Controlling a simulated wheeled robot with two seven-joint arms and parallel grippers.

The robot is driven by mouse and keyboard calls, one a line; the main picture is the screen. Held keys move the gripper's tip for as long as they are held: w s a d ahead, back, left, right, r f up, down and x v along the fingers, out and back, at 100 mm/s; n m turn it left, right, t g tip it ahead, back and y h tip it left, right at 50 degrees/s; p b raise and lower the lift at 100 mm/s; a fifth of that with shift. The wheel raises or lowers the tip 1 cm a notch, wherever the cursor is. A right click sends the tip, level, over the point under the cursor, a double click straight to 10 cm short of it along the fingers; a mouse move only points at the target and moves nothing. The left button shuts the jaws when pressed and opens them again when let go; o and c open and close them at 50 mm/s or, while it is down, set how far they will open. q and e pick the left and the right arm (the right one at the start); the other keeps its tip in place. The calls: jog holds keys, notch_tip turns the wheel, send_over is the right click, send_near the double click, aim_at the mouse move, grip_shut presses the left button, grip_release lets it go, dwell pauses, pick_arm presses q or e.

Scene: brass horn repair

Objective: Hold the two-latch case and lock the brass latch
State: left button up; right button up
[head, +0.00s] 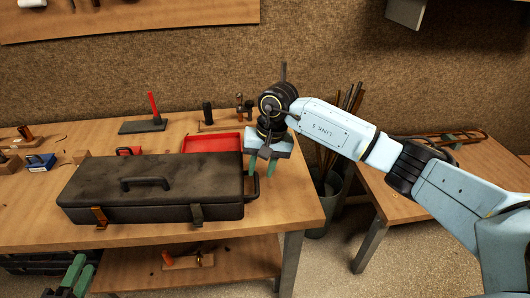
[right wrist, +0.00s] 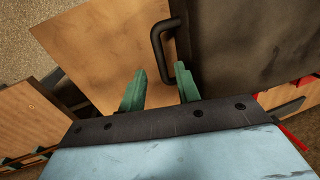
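The dark two-latch case (head: 215,178) lies closed on the bench, with a handle on its lid and a side handle (head: 254,187) at its right end. The brass latch (head: 99,216) is on the front face at left; a dark grey latch (head: 196,213) is at right. Whether either is locked is too small to tell. My right gripper (head: 262,174) is open above the side handle. In the right wrist view, the side handle (right wrist: 158,50) shows just beyond and between the open fingertips. My left gripper (head: 82,264) is low at the bottom left, its fingers apart, clear of the case.
A red tray (head: 212,135) is behind the case, with a red-handled tool (head: 154,107) on a dark block nearby. Small items stand at the bench's left. A lower shelf (head: 235,262) is under the bench. A bin of rods (head: 328,205) and second table (head: 400,205) stand right.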

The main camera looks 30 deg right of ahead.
aim_at(257, 183)
jog(key=f, duration=0.4)
jog(key=a+f, duration=0.1)
jog(key=f, duration=0.1)
jog(key=shift+w+a+f, duration=0.1)
jog(key=shift+w+f, duration=0.1)
jog(key=shift+w, duration=0.05)
grip_shut()
dwell(1.2)
